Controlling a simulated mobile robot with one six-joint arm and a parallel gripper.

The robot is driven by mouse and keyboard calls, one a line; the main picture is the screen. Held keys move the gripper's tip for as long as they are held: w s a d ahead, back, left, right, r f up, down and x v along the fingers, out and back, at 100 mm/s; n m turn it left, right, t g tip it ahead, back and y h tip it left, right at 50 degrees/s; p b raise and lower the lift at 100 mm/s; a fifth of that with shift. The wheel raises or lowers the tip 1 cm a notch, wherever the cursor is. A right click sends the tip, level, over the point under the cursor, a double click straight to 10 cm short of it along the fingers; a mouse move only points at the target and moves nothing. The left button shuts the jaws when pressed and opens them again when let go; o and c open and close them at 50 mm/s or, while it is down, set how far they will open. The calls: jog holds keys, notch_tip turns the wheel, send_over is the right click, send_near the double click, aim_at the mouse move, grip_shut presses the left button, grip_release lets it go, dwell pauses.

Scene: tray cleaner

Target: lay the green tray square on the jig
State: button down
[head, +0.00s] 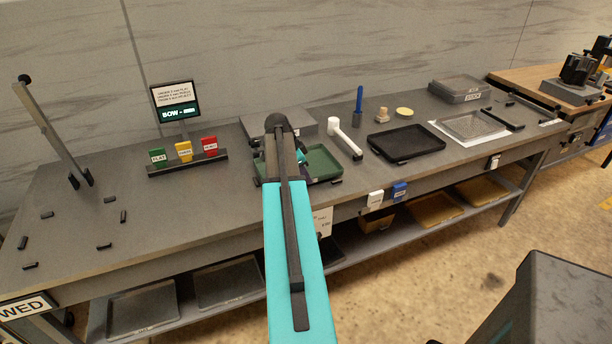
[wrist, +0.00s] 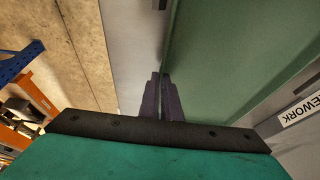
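The green tray (head: 322,163) lies on the bench at the middle, partly hidden behind my teal arm. In the wrist view the green tray (wrist: 240,60) fills the upper right, its straight rim running down to my fingers. My gripper (wrist: 160,95) has its two dark fingers close together, one on each side of that rim, and looks shut on it. The fingertips are hidden in the head view. Several low black blocks, one of them here (head: 104,246), stand around a bare area at the bench's left; this looks like the jig, with no tray on it.
A lever post (head: 52,130) stands behind the blocks. A sign screen (head: 175,102) and a rack of coloured cards (head: 184,150) stand between blocks and tray. A white-headed brush (head: 344,138) and a black tray (head: 405,143) lie to the right.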

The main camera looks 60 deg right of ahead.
jog(key=shift+f, duration=0.4)
jog(key=c, duration=1.9)
grip_release()
jog(key=shift+a, duration=0.1)
jog(key=shift+b+v, duration=1.7)
jog(key=shift+v, duration=5.15)
